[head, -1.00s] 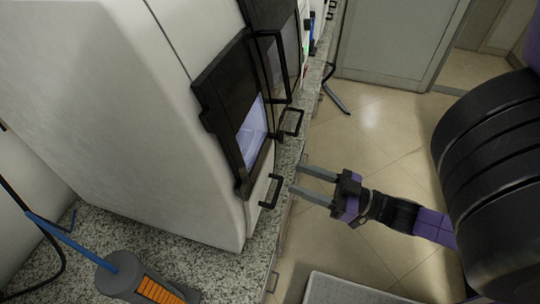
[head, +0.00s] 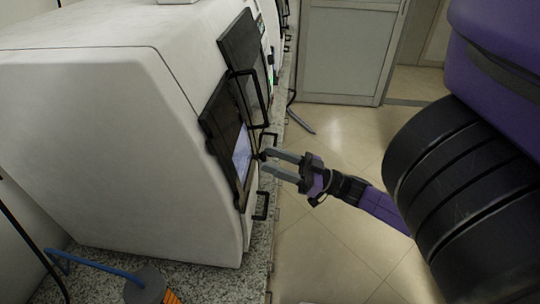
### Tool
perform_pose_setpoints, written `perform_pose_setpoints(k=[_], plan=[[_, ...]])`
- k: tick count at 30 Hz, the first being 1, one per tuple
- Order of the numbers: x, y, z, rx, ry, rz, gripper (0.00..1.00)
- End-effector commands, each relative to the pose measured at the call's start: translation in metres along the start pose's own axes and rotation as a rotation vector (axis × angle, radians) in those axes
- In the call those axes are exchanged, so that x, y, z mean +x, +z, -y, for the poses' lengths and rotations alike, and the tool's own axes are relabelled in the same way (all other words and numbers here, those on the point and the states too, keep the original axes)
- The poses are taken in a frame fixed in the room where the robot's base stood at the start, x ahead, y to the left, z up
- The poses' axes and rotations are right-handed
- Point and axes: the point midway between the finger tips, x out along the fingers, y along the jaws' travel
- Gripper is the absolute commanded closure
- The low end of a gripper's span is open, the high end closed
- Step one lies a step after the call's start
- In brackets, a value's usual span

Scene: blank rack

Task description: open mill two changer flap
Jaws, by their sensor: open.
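A white mill (head: 110,130) stands on the speckled counter at the left. Its front has a dark-framed panel (head: 222,130) with a lit screen (head: 242,153) and several black bar handles. A small middle handle (head: 268,138) is close to my fingertips. My gripper (head: 266,162) is open and empty, its two grey fingers pointing left at the mill front. I cannot tell whether they touch it. Which panel is the changer flap is not clear.
The granite counter (head: 205,282) runs along the left; a blue hose (head: 95,265) lies at its near end. A grey door (head: 345,50) stands at the back. A dark bent bar (head: 300,120) stands near the counter.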

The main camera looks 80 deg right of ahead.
Motion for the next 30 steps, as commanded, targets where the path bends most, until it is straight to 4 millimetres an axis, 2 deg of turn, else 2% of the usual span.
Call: perform_pose_setpoints(k=[3, 12, 14, 19, 20, 30], plan=[[0.0091, -0.0007, 0.0003, 0.0, 0.0, -0.001, 0.54], [0.0109, 0.0004, 0.0002, 0.0, 0.0, 0.001, 0.54], [0.0109, 0.0004, 0.0002, 0.0, 0.0, 0.001, 0.64], [0.0108, 0.0004, 0.0002, 0.0, 0.001, 0.001, 0.97], [0.0107, 0.0004, 0.0002, 0.0, 0.0, 0.001, 1.0], [0.0106, 0.0004, 0.0001, 0.0, 0.001, 0.001, 1.0]])
